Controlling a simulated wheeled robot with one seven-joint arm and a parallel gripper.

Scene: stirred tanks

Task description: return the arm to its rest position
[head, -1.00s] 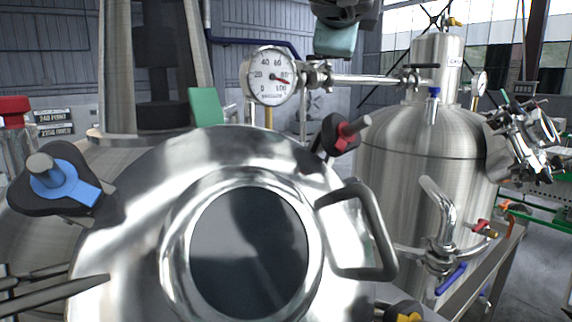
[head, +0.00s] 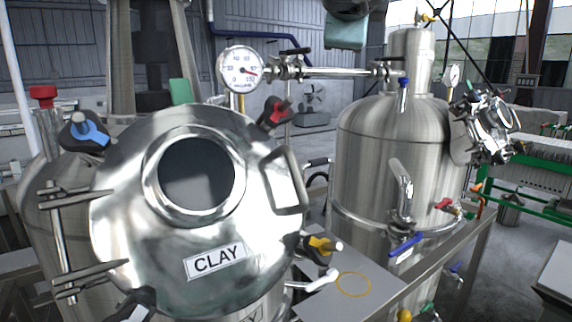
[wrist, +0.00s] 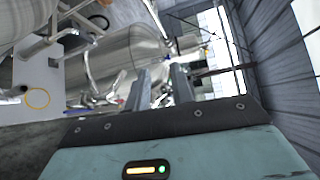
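My gripper (wrist: 161,88) shows in the wrist view, its two grey fingers apart with background visible between them and nothing held. Its fingers are not visible in the head view. A teal and dark part of my arm (head: 345,30) shows at the top of the head view, raised above the pipe with the gauge. The nearest tank's round lid (head: 130,235) is closed, with a dark window and a label reading CLAY (head: 216,261).
A pressure gauge (head: 240,70) sits on a horizontal pipe (head: 335,73) behind the lid. A second steel tank (head: 375,150) stands to the right, with valves on its side. A steel table (head: 365,268) bears a yellow ring mark (head: 353,285). Open floor (head: 515,255) lies at the right.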

